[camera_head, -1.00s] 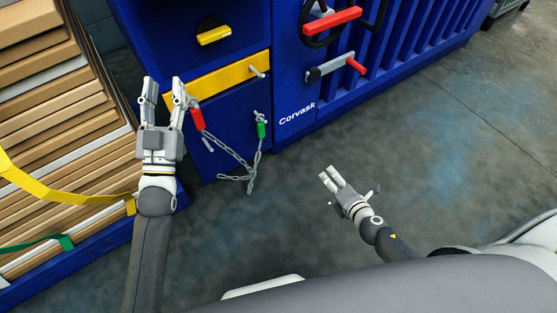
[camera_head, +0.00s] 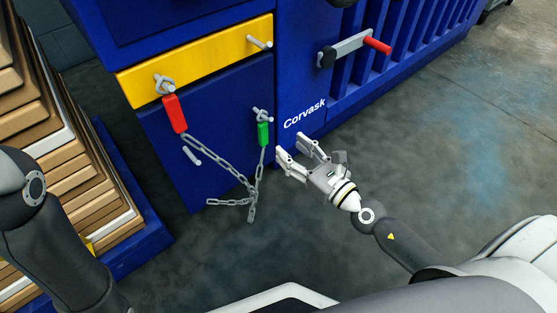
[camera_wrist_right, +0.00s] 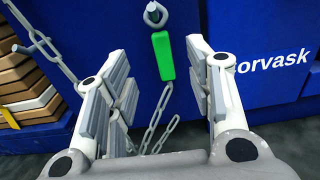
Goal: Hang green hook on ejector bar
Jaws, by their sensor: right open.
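The green hook (camera_head: 263,133) hangs by its metal ring from a small peg on the blue machine front, below the yellow ejector bar (camera_head: 205,62). A chain (camera_head: 225,175) links it to the red hook (camera_head: 174,114), whose ring is at a peg on the bar's left end. The bar's right peg (camera_head: 259,43) is bare. My right gripper (camera_head: 292,146) is open and empty, just right of the green hook. In the right wrist view the green hook (camera_wrist_right: 163,57) shows between the spread fingers, apart from both. My left gripper is out of view; only its arm shows.
A grey lever with a red handle (camera_head: 376,44) sticks out at the upper right of the machine. Stacked cardboard (camera_head: 85,165) stands in a blue frame at the left. The floor (camera_head: 430,140) right of the machine is clear.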

